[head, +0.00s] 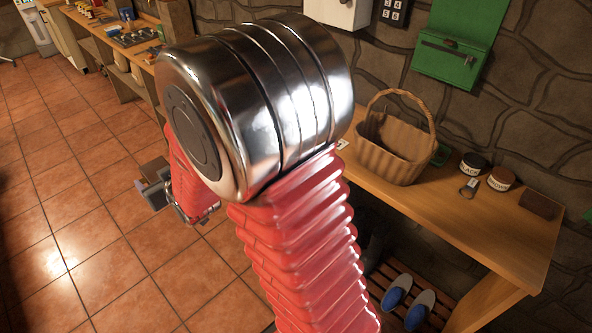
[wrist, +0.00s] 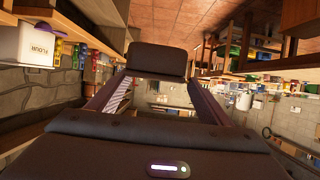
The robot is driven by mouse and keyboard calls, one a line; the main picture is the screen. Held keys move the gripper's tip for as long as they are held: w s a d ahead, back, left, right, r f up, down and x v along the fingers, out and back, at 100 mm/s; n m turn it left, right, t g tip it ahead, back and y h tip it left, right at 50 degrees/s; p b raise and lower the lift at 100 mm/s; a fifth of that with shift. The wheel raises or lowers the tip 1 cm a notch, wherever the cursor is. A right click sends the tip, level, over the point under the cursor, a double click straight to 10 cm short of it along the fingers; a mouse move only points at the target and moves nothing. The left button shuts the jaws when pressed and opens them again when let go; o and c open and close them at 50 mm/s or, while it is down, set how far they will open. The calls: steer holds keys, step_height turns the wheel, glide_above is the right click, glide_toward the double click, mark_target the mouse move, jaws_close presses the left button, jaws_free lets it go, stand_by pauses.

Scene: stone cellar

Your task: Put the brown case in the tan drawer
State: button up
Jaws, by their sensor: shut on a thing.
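The brown case (wrist: 157,60) is a dark brown block between the two fingertips of my gripper (wrist: 157,78) in the wrist view. My gripper is shut on it and holds it in the air. In the head view the brown case (head: 152,168) shows partly beside my gripper (head: 158,192), over the tiled floor and left of my red arm. My arm hides part of both. I cannot make out a tan drawer for certain in either view.
A wooden bench (head: 480,235) on the right holds a wicker basket (head: 395,145), two jars and a brown block (head: 540,204). Shoes (head: 410,300) lie on a slatted rack below. A cluttered workbench (head: 125,45) stands back left. The tiled floor at left is clear.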

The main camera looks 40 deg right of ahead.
steer(key=shift+d, duration=0.2)
steer(key=d+f, duration=0.1)
steer(key=d, duration=2.1)
steer(key=s+d+f, duration=0.2)
steer(key=s+d, duration=0.3)
steer(key=d, duration=0.2)
steer(key=s+d+f, duration=0.3)
steer(key=s+d, duration=0.2)
steer(key=d, duration=0.3)
steer(key=shift+d+f, duration=0.2)
steer(key=shift+d, duration=0.1)
steer(key=shift+f, duration=2.9)
